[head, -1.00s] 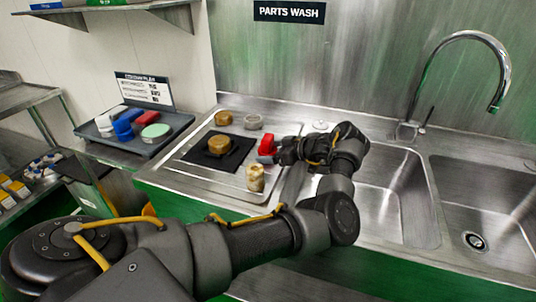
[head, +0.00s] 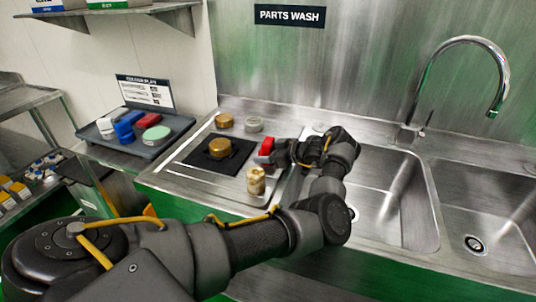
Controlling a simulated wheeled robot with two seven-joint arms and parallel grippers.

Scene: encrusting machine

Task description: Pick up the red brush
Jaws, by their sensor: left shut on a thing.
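The red brush (head: 267,146) is at the right edge of the drainboard, beside the black mat. My left gripper (head: 276,153) is at its right side and shut on it. The fingers are small and dark here, and the gripper covers part of the brush. I cannot tell whether the brush touches the surface. Another red item (head: 148,120) lies in the grey tray (head: 150,146) at the left. My right gripper is out of view.
A brass part (head: 220,149) sits on the black mat (head: 205,162). A cream and brown part (head: 256,181) stands close in front of the brush. More round parts (head: 224,121) are behind the mat. Two sink basins (head: 400,200) and a tall faucet (head: 462,42) are at the right.

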